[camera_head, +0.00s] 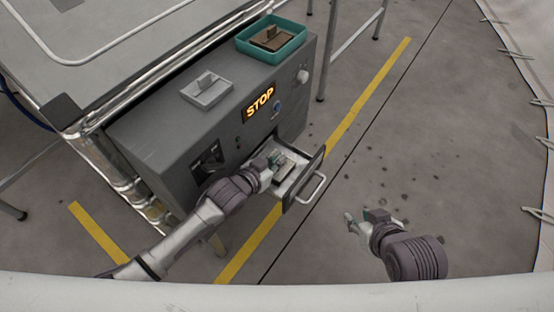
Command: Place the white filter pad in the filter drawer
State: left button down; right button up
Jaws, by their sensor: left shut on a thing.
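The filter drawer (312,173) is pulled open from the front of the grey cabinet, with its handle facing right. My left gripper (277,159) reaches into the drawer and is shut on a pale piece, which looks like the white filter pad (287,165). The gripper covers part of it, and I cannot tell whether it rests on the drawer floor. My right gripper (360,220) is low over the floor to the right, away from the drawer; its jaw gap is too small to read.
On the cabinet top (165,125) lies a light grey pad with a raised grip (207,90). Behind it, a teal tray (295,45) holds a brown pad (271,38). A lit STOP display (259,101) is on the cabinet front.

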pick_arm(q)
jog(key=shift+f, duration=0.1)
pick_arm(e)
jog(key=shift+w+a+r, duration=0.1)
jog(key=shift+w+r, duration=0.05)
jog(key=shift+w, duration=0.1)
pick_arm(q)
jog(key=c, duration=1.2)
grip_release()
jog(key=shift+c, duration=0.2)
